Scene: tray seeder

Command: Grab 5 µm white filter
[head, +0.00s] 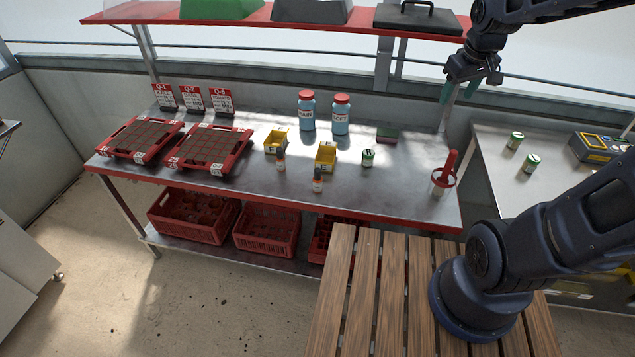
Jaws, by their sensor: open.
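I cannot make out a thing marked as a 5 µm white filter. Small white-and-green cylinders are in view, their print too small to read: one on the metal bench (368,158), and two on the right-hand table, one farther back (515,140) and one nearer (532,162). My gripper (459,92) hangs at the upper right, above the bench's right end. Its teal fingers are apart and nothing shows between them.
The metal bench (240,185) holds red trays (208,148), blue bottles (340,115), yellow bins (326,157) and a red-handled tool in a cup (444,176). A red shelf (270,17) runs above. A yellow-and-dark device (597,148) sits far right.

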